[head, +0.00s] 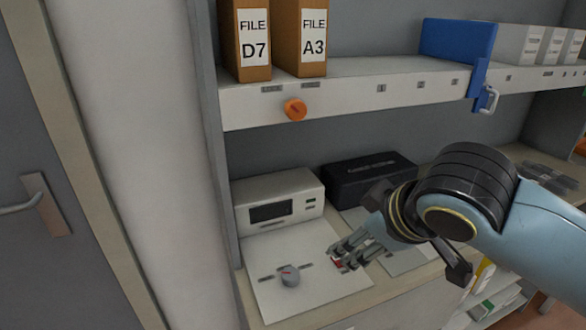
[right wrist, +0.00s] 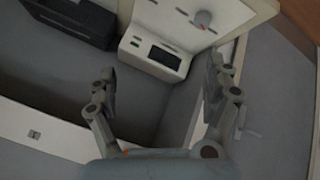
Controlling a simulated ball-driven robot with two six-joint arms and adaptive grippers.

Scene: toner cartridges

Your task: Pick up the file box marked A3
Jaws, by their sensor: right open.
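The file box marked A3 (head: 312,42) stands upright on the upper shelf in the head view, brown with a white label. It is just right of the file box marked D7 (head: 253,42). The top of both boxes is cut off by the frame. My right gripper (head: 340,260) is over the lower counter, below and apart from the A3 box. In the right wrist view its two fingers (right wrist: 163,90) are spread with nothing between them. The A3 box does not show in the right wrist view. My left gripper is not in view.
An orange knob (head: 295,109) sticks out from the shelf edge (head: 350,92) below the boxes. A white device (head: 278,200) and a black box (head: 368,178) stand on the lower counter. A blue box (head: 457,40) and white boxes (head: 518,44) stand farther right on the shelf.

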